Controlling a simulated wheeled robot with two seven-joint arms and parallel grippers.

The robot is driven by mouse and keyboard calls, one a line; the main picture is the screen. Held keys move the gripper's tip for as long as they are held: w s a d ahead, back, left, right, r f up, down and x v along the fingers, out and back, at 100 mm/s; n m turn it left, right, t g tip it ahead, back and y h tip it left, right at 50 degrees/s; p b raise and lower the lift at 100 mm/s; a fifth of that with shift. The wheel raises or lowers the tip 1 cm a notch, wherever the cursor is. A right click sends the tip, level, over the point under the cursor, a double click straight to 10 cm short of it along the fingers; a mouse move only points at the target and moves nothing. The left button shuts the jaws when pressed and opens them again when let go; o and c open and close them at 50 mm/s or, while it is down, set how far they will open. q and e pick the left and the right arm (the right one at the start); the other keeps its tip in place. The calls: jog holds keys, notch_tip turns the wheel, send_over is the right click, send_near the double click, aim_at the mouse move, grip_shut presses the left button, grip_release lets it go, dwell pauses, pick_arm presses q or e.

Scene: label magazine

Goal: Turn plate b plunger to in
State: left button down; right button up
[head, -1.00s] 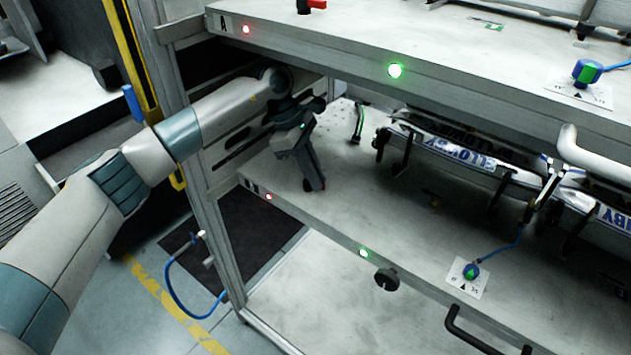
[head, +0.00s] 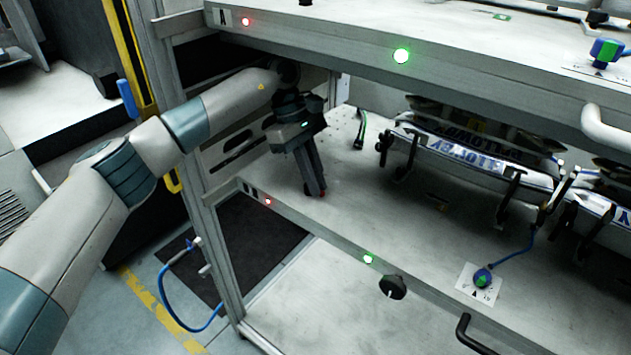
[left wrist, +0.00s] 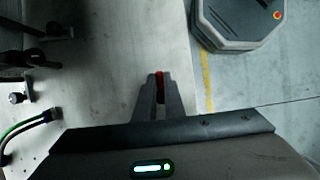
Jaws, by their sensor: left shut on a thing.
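The lower plate (head: 400,225), taken as plate b, is a pale shelf under the upper plate marked A. My left gripper (head: 316,190) reaches in under the upper plate and points down at the left end of the lower plate. It is shut on a small red part, taken as the plunger (head: 321,194), of which only a bit shows at the fingertips. In the left wrist view the red plunger (left wrist: 159,77) sits between the two fingers. The fingers hide most of it, so its setting cannot be told. My right gripper is not in view.
The upper plate (head: 480,75) hangs over my left wrist. A frame post (head: 222,255) stands left of the gripper. Clamped label strips (head: 470,155) and a blue-green knob (head: 482,279) are on the lower plate to the right.

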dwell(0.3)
pick_arm(q)
jog(key=c, duration=1.8)
grip_release()
jog(key=shift+c, duration=0.2)
